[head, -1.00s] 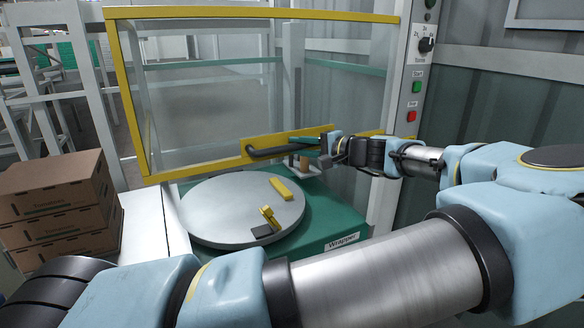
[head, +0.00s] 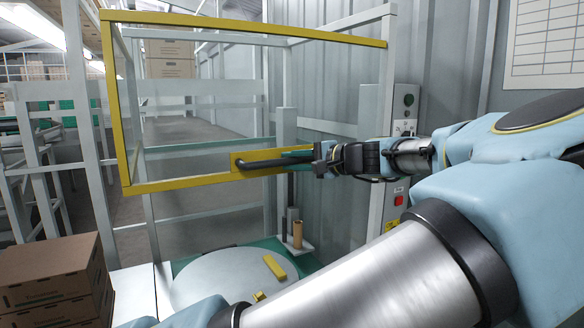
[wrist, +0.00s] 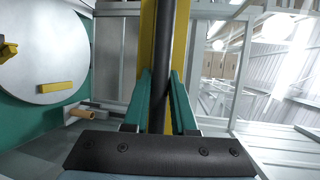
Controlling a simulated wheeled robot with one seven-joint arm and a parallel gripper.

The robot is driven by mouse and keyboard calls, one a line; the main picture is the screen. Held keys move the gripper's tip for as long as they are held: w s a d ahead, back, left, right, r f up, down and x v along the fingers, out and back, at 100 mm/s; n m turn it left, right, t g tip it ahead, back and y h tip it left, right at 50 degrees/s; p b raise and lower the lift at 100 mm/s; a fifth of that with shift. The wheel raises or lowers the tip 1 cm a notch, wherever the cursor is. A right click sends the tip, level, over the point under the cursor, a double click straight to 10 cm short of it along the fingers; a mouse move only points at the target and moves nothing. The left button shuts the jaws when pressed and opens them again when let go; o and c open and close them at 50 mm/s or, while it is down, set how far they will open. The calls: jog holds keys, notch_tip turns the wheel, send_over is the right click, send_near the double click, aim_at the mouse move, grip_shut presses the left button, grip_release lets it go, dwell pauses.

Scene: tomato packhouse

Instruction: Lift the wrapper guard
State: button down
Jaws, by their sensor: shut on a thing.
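The wrapper guard (head: 160,187) is a clear panel in a yellow frame, raised above the wrapper's round grey turntable (head: 205,275). A dark bar handle (head: 262,163) runs along a yellow plate on its lower edge. My gripper (head: 300,157) is at the right part of this handle, its green fingers shut on it. In the wrist view the dark handle (wrist: 167,50) runs between the two green fingers (wrist: 160,98), with the yellow plate behind it. The handle's far right end is hidden by my gripper in the head view.
Brown cartons (head: 55,275) are stacked at the lower left. A control post (head: 398,190) with buttons stands right of the guard. A yellow block (head: 274,267) lies on the turntable, and a brown roll (head: 297,234) stands behind it. My arm fills the lower right.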

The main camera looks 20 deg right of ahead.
jog(key=shift+d, duration=0.1)
jog(key=c, duration=0.7)
grip_release()
jog(key=shift+c, duration=0.2)
jog(key=b+v, duration=0.3)
jog(key=v, duration=0.7)
jog(key=shift+s+d+b, duration=0.2)
jog(key=shift+s+b, duration=0.1)
jog(key=shift+s, duration=0.05)
jog(key=shift+s, duration=0.1)
